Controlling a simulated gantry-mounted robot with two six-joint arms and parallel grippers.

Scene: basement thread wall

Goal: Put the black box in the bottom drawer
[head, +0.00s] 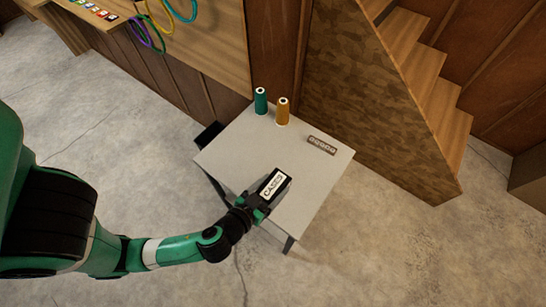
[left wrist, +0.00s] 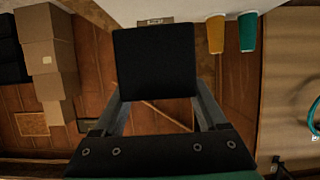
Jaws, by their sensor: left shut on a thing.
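The black box (head: 276,186) has a white label with dark lettering on its upward face. It is at the near edge of the small white table (head: 240,155) in the head view; I cannot tell whether it touches the tabletop. My left gripper (head: 259,204) is shut on it. In the left wrist view the black box (left wrist: 155,62) sits between the two grey fingers. A black part (head: 208,135) juts from the table's left side; I cannot tell whether it is a drawer. My right gripper is not in view.
Wooden stairs (head: 420,75) rise behind right. The concrete floor around the table's front is clear.

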